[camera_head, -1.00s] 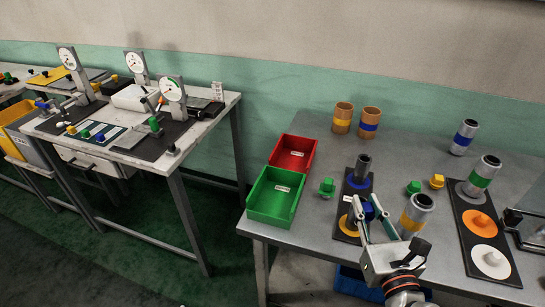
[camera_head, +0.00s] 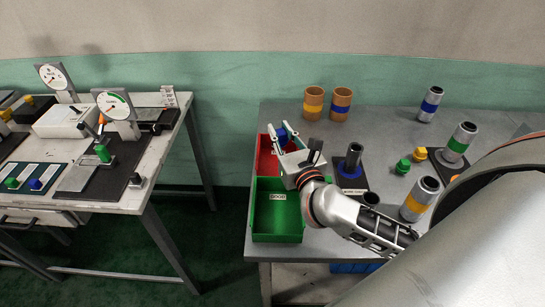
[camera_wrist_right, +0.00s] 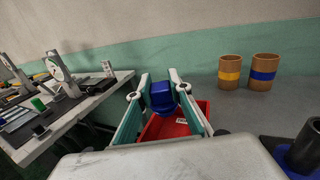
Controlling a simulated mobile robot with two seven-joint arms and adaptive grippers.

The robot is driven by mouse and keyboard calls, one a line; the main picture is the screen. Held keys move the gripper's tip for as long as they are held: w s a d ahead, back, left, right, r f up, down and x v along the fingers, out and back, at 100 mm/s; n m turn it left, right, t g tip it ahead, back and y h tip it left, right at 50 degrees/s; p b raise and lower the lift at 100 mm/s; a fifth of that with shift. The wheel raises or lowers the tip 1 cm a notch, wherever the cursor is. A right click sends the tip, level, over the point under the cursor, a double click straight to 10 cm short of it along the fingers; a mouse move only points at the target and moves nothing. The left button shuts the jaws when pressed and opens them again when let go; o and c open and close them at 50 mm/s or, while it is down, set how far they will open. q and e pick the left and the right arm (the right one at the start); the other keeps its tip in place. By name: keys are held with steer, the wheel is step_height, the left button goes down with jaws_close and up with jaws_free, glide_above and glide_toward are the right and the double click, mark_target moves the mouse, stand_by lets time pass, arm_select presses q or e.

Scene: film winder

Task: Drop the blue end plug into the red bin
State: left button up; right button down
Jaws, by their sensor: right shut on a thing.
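The blue end plug (camera_head: 283,134) is held between the fingertips of my right gripper (camera_head: 284,135), above the red bin (camera_head: 266,162). In the right wrist view the plug (camera_wrist_right: 163,97) sits between the two fingers, with the red bin (camera_wrist_right: 205,108) behind and below it. My right gripper is shut on the plug. The gripper and arm hide part of the red bin in the head view. My left gripper is not in view.
The green bin (camera_head: 276,238) stands directly in front of the red bin. Two orange-brown cups (camera_head: 313,103) stand behind to the right. A black post with a blue ring (camera_head: 351,165), a green plug (camera_head: 403,166), a yellow plug (camera_head: 420,153) and several grey cylinders (camera_head: 461,142) are further right.

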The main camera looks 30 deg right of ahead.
steer(key=w+d+r+m+h, duration=0.1)
steer(key=w+d+r, duration=0.1)
steer(key=w+d, duration=0.25)
arm_select(q)
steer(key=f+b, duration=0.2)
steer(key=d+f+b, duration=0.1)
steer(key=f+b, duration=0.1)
steer(key=b, duration=0.1)
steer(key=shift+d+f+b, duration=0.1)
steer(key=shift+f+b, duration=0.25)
arm_select(e)
step_height(320, 180, down, 6)
steer(key=c, duration=1.8)
jaws_free()
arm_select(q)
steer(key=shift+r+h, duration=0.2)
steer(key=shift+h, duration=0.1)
arm_select(e)
steer(key=shift+o, duration=0.2)
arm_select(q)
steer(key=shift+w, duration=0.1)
